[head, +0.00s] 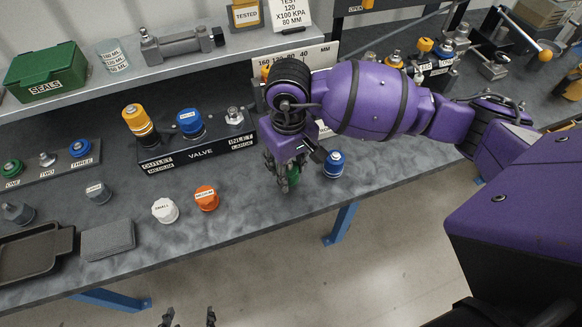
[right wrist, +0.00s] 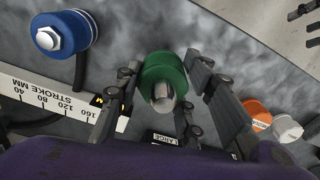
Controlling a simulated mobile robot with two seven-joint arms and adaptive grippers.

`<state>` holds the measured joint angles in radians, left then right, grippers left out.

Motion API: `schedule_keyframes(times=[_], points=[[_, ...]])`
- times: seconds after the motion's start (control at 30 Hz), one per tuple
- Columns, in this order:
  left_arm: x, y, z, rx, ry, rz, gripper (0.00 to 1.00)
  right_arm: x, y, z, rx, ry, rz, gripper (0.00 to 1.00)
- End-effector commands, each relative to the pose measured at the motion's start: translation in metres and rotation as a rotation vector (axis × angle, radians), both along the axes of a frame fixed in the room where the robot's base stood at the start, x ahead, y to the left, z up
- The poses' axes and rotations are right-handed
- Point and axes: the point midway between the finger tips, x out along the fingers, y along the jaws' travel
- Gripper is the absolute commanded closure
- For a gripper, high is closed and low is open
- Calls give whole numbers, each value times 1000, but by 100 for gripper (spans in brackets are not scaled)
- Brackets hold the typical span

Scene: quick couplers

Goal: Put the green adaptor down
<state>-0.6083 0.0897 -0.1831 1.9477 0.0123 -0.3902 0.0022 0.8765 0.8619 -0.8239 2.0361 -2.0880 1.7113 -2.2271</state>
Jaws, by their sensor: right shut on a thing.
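The green adaptor (right wrist: 163,78) is between the fingers of my right gripper (right wrist: 168,92), which is shut on it; a metal stub shows at its near end. In the head view the green adaptor (head: 293,174) is a small patch of green, mostly hidden by my right gripper (head: 282,172). The gripper points down over the front part of the bench, right of the valve block (head: 200,152). I cannot tell whether the adaptor touches the bench. My left gripper (head: 190,318) shows only its two fingertips at the bottom edge, spread apart and empty.
A blue adaptor (head: 334,164) stands close right of my right gripper; it also shows in the right wrist view (right wrist: 66,32). An orange cap (head: 207,198) and a white cap (head: 165,210) stand to the left. A ruler (right wrist: 50,95) is near. The bench front edge is close.

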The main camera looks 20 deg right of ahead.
Motion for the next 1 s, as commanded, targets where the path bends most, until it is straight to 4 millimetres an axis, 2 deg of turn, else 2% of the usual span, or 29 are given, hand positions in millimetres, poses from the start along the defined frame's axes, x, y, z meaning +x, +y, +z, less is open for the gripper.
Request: schedule_keyframes(times=[0.23,0.47,0.63,0.67,0.7,0.8,1.0], points=[[8,-4,4,-9,-14,3,36,3,-2,-33,0,2,-1,95],[11,-5,5,-8,-18,1,36,3,-3,-35,-1,-1,0,95],[6,-3,0,-4,-7,-3,36,3,-3,-41,0,2,1,95],[6,-3,0,-2,-8,-4,36,2,-3,-41,0,2,0,61],[6,-2,1,-1,-9,-6,36,3,-3,-40,0,2,0,56],[6,-1,1,2,-9,-9,36,3,-3,-39,-1,1,0,45],[5,1,1,5,-8,-9,36,3,-3,-39,-1,1,0,45]])
